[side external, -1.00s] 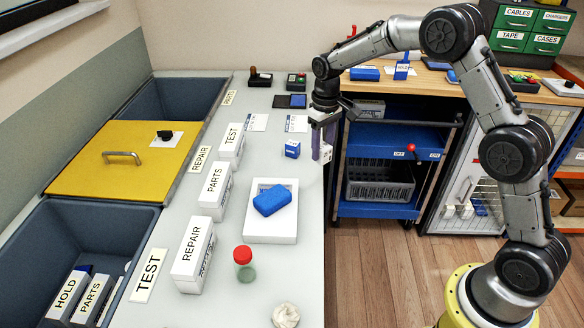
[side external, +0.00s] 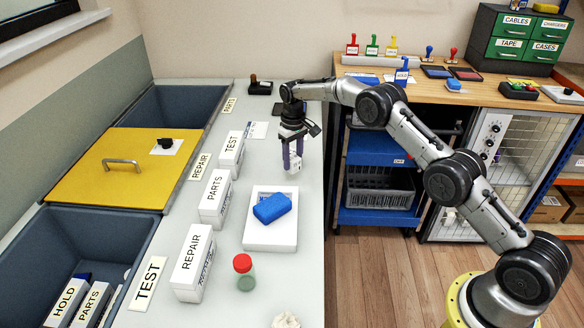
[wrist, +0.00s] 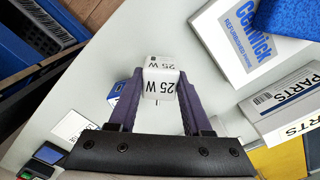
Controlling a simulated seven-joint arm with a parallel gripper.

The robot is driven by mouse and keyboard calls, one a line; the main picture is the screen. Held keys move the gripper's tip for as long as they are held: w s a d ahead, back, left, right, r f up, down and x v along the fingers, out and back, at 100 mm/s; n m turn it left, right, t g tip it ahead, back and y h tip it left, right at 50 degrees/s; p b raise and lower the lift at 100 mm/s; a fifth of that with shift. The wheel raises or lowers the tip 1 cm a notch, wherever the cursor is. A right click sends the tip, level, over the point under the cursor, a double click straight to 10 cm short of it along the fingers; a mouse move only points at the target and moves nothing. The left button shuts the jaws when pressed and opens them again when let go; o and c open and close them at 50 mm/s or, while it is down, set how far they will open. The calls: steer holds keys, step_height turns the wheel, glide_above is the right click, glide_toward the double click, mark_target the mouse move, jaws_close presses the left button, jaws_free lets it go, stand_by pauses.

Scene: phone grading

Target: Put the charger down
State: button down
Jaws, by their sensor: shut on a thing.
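The charger, a small white block marked "25 W" (wrist: 160,80), is between the two purple fingers of my gripper (side external: 291,158). My gripper is shut on it and points down over the light grey bench (side external: 310,205). In the side view the charger (side external: 291,167) is low, behind the white phone box; I cannot tell whether it touches the bench. A small blue and white cube (wrist: 118,93) shows beyond the left finger in the wrist view; the gripper hides it in the side view.
A white box with a blue cloth-like block (side external: 272,208) on it lies in front of the gripper. Labelled boxes, TEST (side external: 231,153), PARTS (side external: 215,197) and REPAIR (side external: 193,262), stand to the left. A red-capped jar (side external: 244,272) is nearer. The bench's right edge is close.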

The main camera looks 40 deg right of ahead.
mark_target(292, 168)
steer(key=shift+w+f, duration=0.2)
steer(key=shift+f, duration=1.6)
steer(key=shift+f, duration=0.1)
steer(key=shift+c, duration=1.7)
jaws_free()
steer(key=shift+f, duration=0.1)
step_height(292, 168, up, 13)
steer(key=shift+f, duration=0.2)
